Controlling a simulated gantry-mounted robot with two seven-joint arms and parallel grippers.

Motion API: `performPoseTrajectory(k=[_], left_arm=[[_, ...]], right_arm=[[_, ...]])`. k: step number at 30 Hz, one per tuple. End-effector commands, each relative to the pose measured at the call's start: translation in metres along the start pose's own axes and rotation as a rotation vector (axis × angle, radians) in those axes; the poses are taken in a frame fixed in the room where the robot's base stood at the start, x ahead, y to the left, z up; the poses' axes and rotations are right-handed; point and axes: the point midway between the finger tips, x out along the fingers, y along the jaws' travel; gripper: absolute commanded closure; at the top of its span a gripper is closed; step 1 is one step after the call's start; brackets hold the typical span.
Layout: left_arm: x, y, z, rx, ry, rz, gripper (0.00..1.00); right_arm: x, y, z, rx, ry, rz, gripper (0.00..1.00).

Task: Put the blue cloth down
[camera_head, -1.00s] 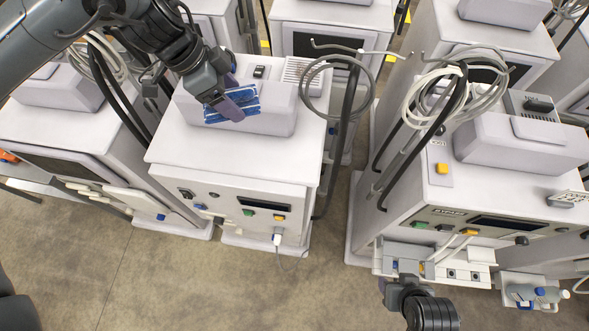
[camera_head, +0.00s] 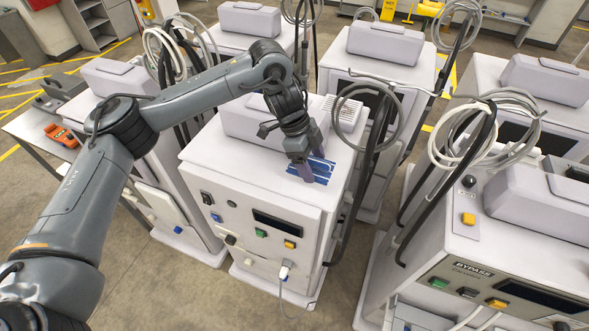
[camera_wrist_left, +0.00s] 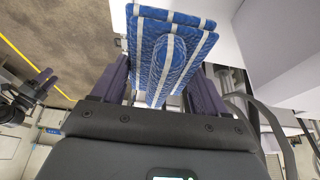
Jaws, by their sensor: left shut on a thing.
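The blue cloth (camera_head: 322,171), folded and with white stripes, is between the fingers of my left gripper (camera_head: 311,160). My left gripper points down at the top of a white dialysis machine (camera_head: 230,165), near its front right part. The cloth is at or just above that top; I cannot tell whether it touches. In the left wrist view the cloth (camera_wrist_left: 170,50) fills the space between the two purple fingers. My right gripper (camera_wrist_left: 43,80) shows small at the left of the left wrist view; its opening is unclear.
A grey-white box (camera_head: 255,120) stands behind the cloth on the same top. Coiled hoses (camera_head: 368,115) on a pole are to its right. Another machine (camera_head: 480,245) stands to the right across a floor gap. An orange device (camera_head: 62,135) lies on a table at the left.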

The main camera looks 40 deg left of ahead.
Motion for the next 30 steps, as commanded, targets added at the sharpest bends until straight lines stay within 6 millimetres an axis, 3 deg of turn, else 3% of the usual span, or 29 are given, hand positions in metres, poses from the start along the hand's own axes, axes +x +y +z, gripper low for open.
performPoseTrajectory(k=[3,10,17,24,30], left_arm=[[0.003,-0.009,0.028,-0.007,-0.002,0.002,0.51],[0.009,-0.02,0.062,-0.002,-0.001,0.001,0.51],[0.015,-0.023,0.072,0.001,-0.001,0.001,0.51],[0.04,-0.022,0.083,0.0,-0.001,0.003,0.51],[0.05,-0.023,0.086,0.0,0.0,0.001,0.51]], right_arm=[[-0.007,0.0,-0.001,0.001,-0.002,-0.001,0.47],[-0.016,0.0,-0.003,0.001,-0.005,-0.001,0.47],[-0.019,0.001,-0.004,0.001,-0.005,0.0,0.47],[-0.03,0.002,-0.007,-0.003,-0.006,0.004,0.47],[-0.031,0.003,-0.007,-0.005,-0.006,0.005,0.47]])
